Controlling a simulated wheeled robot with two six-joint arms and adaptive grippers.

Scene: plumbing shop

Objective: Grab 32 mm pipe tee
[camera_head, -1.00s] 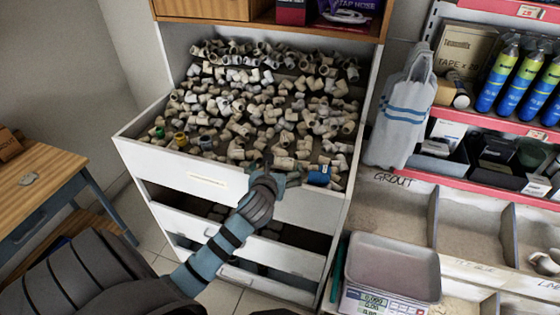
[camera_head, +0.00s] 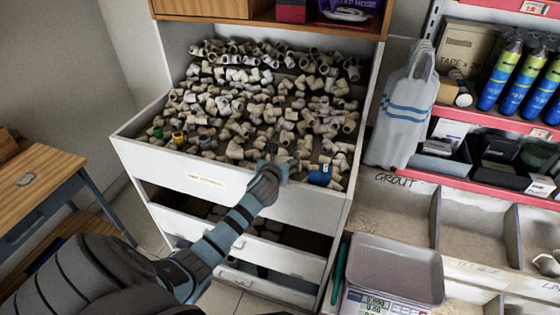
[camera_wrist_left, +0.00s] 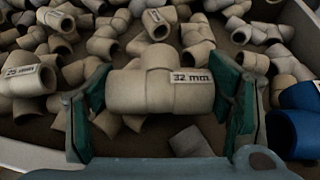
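A beige pipe tee labelled "32 mm" (camera_wrist_left: 160,92) fills the middle of the left wrist view, its branch pointing away. My left gripper (camera_wrist_left: 162,100) is open, with one green-padded finger at each end of the tee. The pads look very close to its ends; I cannot tell whether they touch. In the head view my left gripper (camera_head: 276,166) is over the front edge of the open top drawer (camera_head: 200,182), and the tee cannot be made out there. My right gripper is not in view.
Many loose beige fittings (camera_head: 240,105) fill the drawer. A fitting labelled 25 mm (camera_wrist_left: 28,78) lies left of the left finger. A blue fitting (camera_wrist_left: 296,122) lies right of the right finger. A scale (camera_head: 392,270) stands right of the drawers.

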